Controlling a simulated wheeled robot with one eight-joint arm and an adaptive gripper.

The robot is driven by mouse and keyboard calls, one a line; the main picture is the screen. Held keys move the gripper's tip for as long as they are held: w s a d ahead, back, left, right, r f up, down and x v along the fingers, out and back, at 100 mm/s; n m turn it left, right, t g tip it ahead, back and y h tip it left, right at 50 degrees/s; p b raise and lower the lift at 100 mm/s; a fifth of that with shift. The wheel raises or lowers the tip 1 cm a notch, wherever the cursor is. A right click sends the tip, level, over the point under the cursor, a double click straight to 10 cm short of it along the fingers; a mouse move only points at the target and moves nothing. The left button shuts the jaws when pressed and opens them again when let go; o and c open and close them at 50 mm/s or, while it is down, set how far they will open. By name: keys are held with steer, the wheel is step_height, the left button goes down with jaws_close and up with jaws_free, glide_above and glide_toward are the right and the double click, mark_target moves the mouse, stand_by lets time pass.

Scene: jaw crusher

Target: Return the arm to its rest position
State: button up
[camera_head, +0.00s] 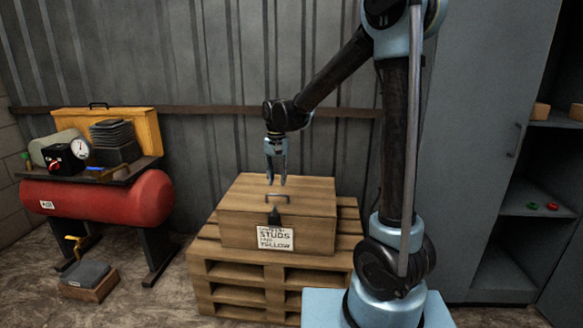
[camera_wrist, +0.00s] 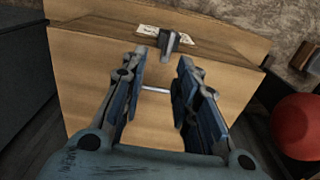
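My gripper (camera_head: 276,180) hangs pointing down above the lid of a closed wooden box (camera_head: 236,236). In the wrist view my gripper (camera_wrist: 160,62) shows its two fingers apart with nothing between them. The metal handle (camera_wrist: 156,89) on the lid shows in the gap between the fingers; I see no contact with it. The handle (camera_head: 277,198) also shows in the head view, just below the fingertips. A dark latch (camera_head: 274,216) and a white label (camera_head: 274,238) reading "STUDS" and "YELLOW" are on the box front. My arm reaches from the right across to the box.
The box stands on stacked wooden pallets (camera_head: 236,293). At left is a red tank (camera_head: 105,197) with a gauge (camera_head: 80,148) and an orange-yellow case (camera_head: 140,122). At right is a grey cabinet (camera_head: 480,120) with open shelves. A corrugated wall (camera_head: 220,60) is behind.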

steer(key=s+d+r+t, duration=0.15)
steer(key=s+d, duration=0.35)
steer(key=d, duration=0.5)
steer(key=s+d+r+g, duration=0.1)
steer(key=s+d+r, duration=0.1)
steer(key=s+d, duration=0.5)
steer(key=s+d+f+t, duration=0.1)
steer(key=s+d+f, duration=0.3)
steer(key=s+d, duration=0.2)
steer(key=s+d+f+n, duration=0.1)
steer(key=s+d+f, duration=0.2)
steer(key=s+d, duration=0.4)
steer(key=shift+s+d+f+t, duration=0.2)
steer(key=shift+s+f+t, duration=0.05)
steer(key=shift+f+t, duration=0.15)
